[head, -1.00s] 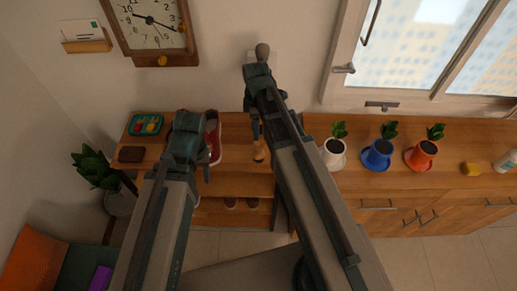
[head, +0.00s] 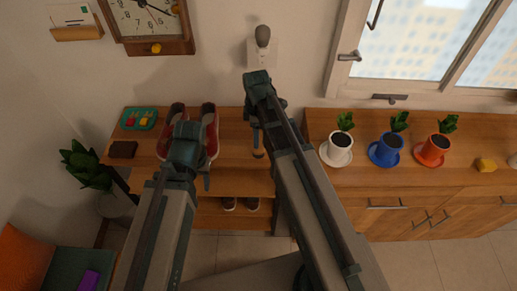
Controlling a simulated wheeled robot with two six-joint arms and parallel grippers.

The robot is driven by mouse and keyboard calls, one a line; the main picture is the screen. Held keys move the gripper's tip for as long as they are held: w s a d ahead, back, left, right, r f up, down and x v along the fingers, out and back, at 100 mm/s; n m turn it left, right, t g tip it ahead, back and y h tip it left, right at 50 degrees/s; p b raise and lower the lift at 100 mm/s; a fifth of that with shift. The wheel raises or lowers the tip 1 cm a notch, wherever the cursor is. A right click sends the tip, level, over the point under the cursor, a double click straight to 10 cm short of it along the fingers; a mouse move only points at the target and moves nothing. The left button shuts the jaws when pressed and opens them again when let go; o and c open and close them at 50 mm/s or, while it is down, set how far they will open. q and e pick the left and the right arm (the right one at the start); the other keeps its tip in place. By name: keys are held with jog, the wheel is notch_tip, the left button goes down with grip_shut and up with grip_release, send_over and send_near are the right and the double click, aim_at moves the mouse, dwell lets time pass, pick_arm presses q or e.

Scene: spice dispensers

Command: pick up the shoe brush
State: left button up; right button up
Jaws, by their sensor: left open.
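A dark brown block (head: 122,149), which may be the shoe brush, lies at the left end of the wooden shoe bench (head: 240,178). A slim item with a tan end (head: 258,152) lies partly hidden behind my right arm; I cannot tell what it is. My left gripper (head: 188,150) is open, in front of the red shoes (head: 209,115), and covers part of them. It is to the right of the brown block and apart from it. My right gripper (head: 258,92) is seen from behind above the bench's right end; its jaws are unclear.
A teal tray (head: 139,118) with small coloured items sits behind the block. A leafy plant (head: 84,165) stands left of the bench. White, blue and orange potted plants (head: 386,149) and a yellow sponge (head: 486,165) stand on the right cabinet. More shoes are on the lower shelf.

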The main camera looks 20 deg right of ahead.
jog(key=shift+f, duration=0.1)
jog(key=f+b, duration=0.5)
jog(key=shift+d, duration=0.3)
grip_shut()
